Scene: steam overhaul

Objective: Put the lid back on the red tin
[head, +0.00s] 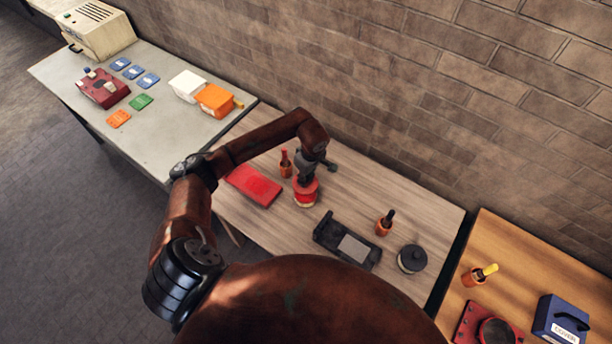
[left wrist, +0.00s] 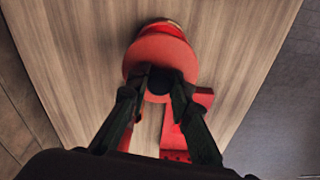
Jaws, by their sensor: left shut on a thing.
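The red lid (left wrist: 160,55) has a dark knob, and my left gripper (head: 306,178) is shut on that knob from above. In the left wrist view the gripper's fingers (left wrist: 159,88) close around the knob. The red tin (head: 304,200) stands on the wooden table, directly under the gripper and lid, with a pale band showing. In the left wrist view the gold rim (left wrist: 166,22) of the tin shows past the lid's far edge. The lid hides most of the tin's top. I cannot tell whether lid and tin touch. My right gripper is not in view.
A red flat box (head: 254,185) and a small red bottle (head: 285,164) are close by. A black cradle (head: 347,242), an orange pot with a dark handle (head: 384,223) and a dark lidded pot (head: 411,259) stand to the right. The brick wall (head: 400,110) is behind.

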